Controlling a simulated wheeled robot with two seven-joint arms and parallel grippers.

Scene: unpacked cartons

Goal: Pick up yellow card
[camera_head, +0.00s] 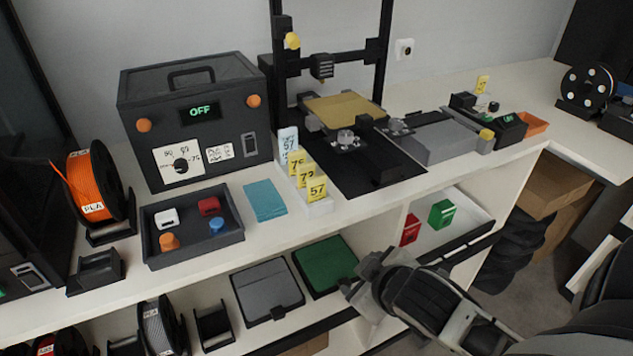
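Several yellow cards (307,176) with black numbers stand upright, one behind another, in a white holder (320,208) at the middle of the counter. The front one reads 57. A pale blue card (289,142) stands behind them. Another small yellow card (483,84) stands at the back right on a dark device. My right gripper (358,286) comes in from the lower right, in front of the lower shelf. It is apart from and below the cards, and its finger gap is unclear. My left gripper is not in view.
A dark tray (193,252) with small coloured parts and a blue pad (265,200) lie left of the cards. A grey box (190,115) reading OFF and a printer with a gold plate (343,110) stand behind. The counter's front edge lies between gripper and cards.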

